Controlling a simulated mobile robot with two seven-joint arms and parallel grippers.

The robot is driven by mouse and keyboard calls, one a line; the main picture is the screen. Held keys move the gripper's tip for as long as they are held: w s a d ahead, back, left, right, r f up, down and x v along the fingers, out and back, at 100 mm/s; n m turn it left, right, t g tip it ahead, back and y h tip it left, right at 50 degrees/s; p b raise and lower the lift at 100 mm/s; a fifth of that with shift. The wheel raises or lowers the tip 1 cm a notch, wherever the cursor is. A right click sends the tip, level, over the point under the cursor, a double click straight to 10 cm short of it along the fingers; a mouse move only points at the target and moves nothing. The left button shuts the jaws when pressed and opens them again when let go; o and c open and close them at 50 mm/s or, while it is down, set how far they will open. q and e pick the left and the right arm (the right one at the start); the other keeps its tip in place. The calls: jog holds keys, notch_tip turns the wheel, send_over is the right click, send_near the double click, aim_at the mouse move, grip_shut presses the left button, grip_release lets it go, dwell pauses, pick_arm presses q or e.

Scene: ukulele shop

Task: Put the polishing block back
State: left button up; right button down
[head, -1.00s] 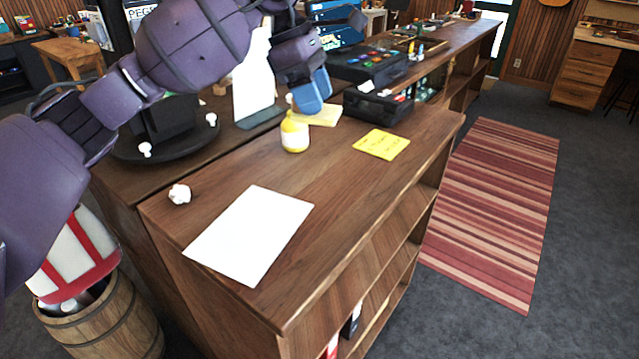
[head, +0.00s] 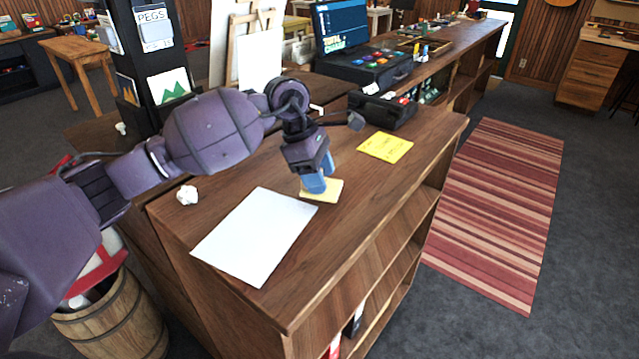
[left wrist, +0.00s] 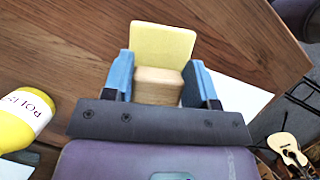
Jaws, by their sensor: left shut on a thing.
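The polishing block is a pale wooden block (left wrist: 158,84) with a flat yellow pad (left wrist: 162,40) on one end. My left gripper (head: 316,182) is shut on the wooden part, with a blue finger on each side in the left wrist view (left wrist: 160,82). In the head view the pad (head: 328,192) shows below the fingers, low over the wooden counter (head: 375,210), right of a white sheet (head: 255,235). I cannot tell whether it touches the counter. The wooden part is hidden by the fingers there. My right gripper is not in view.
A yellow bottle with a printed label (left wrist: 22,118) is close by in the left wrist view; my arm hides it in the head view. A yellow note (head: 386,147), a crumpled white ball (head: 187,195) and a black box (head: 382,110) are on the counter. The counter's front right is clear.

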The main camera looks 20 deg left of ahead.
pick_arm(q)
notch_tip(320, 180, down, 2)
jog(key=shift+f, duration=0.55)
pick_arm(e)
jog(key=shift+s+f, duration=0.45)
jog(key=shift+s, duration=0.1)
